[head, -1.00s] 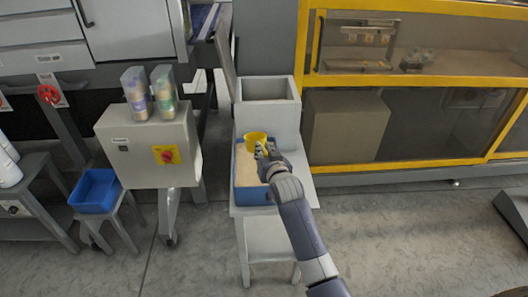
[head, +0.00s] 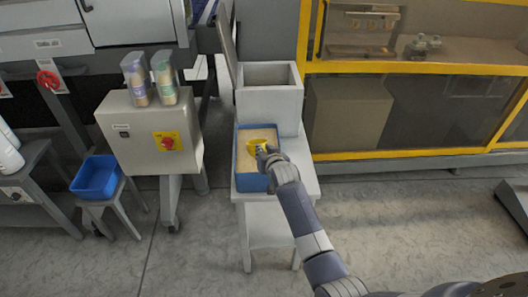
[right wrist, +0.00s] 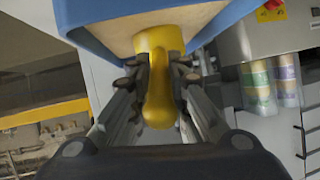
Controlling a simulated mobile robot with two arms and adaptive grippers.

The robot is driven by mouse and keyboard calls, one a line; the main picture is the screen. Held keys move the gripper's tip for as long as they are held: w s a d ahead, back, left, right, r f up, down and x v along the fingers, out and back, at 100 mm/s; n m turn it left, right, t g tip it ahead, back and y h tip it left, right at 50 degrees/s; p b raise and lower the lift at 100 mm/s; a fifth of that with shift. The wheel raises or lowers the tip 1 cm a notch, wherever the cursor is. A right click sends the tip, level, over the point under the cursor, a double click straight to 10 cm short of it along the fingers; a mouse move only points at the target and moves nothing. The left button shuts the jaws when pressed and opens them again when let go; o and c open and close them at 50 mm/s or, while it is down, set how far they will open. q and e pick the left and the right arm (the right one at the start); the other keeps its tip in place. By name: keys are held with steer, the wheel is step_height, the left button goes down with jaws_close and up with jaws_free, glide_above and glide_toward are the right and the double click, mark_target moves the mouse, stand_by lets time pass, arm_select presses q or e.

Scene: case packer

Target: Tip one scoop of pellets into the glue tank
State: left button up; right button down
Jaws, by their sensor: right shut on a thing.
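The yellow scoop (head: 257,146) is at the blue pellet bin (head: 252,184), low over the pale pellets or in them; I cannot tell how deep. My right gripper (head: 265,154) is shut on its handle. In the right wrist view the yellow handle (right wrist: 158,108) sits between both fingers, and the scoop's bowl is mostly hidden; the blue bin wall (right wrist: 88,22) and pellets are beyond it. The glue tank, a grey box with an open top (head: 268,104), stands just behind the bin. Its inside looks empty from here, though the bottom is hidden. My left gripper is not in view.
The bin stands on a small grey table (head: 305,182). A raised grey lid (head: 226,40) is at the tank's left. A control box (head: 150,150) with two clear containers stands left, beside a blue tray (head: 97,178). A yellow-framed machine (head: 400,158) stands right.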

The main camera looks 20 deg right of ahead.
steer(key=shift+f+b, duration=0.3)
steer(key=shift+f, duration=0.15)
steer(key=shift+r, duration=0.15)
stand_by(0.4)
step_height(320, 180, up, 9)
steer(key=p, duration=0.9)
stand_by(0.4)
